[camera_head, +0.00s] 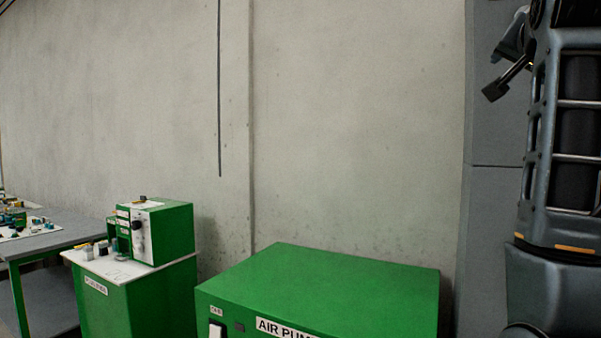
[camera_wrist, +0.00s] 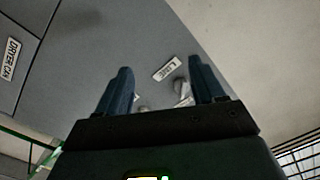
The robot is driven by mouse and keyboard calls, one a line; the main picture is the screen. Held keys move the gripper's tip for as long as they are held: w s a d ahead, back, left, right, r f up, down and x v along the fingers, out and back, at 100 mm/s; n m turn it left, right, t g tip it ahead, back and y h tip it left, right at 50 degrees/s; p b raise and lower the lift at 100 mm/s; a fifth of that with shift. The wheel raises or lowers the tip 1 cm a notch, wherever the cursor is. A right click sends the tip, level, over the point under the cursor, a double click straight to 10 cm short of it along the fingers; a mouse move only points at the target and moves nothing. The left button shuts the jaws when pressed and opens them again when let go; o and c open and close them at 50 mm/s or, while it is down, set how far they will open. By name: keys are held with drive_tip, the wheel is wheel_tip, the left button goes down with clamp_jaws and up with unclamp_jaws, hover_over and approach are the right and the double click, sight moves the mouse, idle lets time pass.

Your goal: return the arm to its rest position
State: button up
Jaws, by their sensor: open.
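My gripper (camera_wrist: 158,90) shows in the wrist view with its two dark blue fingers spread apart and nothing between them. Behind the fingers is a grey cabinet face with a small white label (camera_wrist: 167,69) and a pale fitting partly hidden by the right finger. In the head view my arm stands folded upright along the right edge. A gripper finger (camera_head: 495,90) shows at the upper right, in front of the grey cabinet; the rest of the gripper is cut off or hidden by the arm.
A green air pump box (camera_head: 335,285) stands at the bottom centre. A green machine (camera_head: 172,232) sits on a white-topped green stand (camera_head: 150,300) to its left. A grey table (camera_head: 60,238) with small parts is at far left. A tall grey cabinet (camera_head: 492,200) stands behind my arm.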

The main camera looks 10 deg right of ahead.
drive_tip(key=w+a+f+n+y, duration=0.1)
drive_tip(key=a+f+n, duration=0.1)
drive_tip(key=f, duration=1.1)
drive_tip(key=w+a+f+n+y, duration=0.1)
drive_tip(key=a+f+n, duration=0.2)
drive_tip(key=f, duration=1)
drive_tip(key=s+a+f+n+t+y, duration=0.1)
drive_tip(key=s+a+f+n+y, duration=0.3)
drive_tip(key=f, duration=0.6)
drive_tip(key=s+a+f+h, duration=0.15)
drive_tip(key=s+f, duration=0.35)
drive_tip(key=f, duration=0.5)
drive_tip(key=s+a+f+n+y, duration=0.1)
drive_tip(key=s+a+f+y, duration=0.15)
drive_tip(key=s+f, duration=0.55)
drive_tip(key=s+a+f+n+y, duration=0.15)
drive_tip(key=s+a+f, duration=0.25)
drive_tip(key=s, duration=0.8)
drive_tip(key=s+a+r, duration=0.1)
drive_tip(key=s+a, duration=0.1)
drive_tip(key=s, duration=0.8)
drive_tip(key=s+a+r+n+g+y, duration=0.1)
drive_tip(key=s+a+r, duration=0.1)
drive_tip(key=s, duration=0.9)
drive_tip(key=shift+s, duration=0.2)
drive_tip(key=shift+n, duration=0.25)
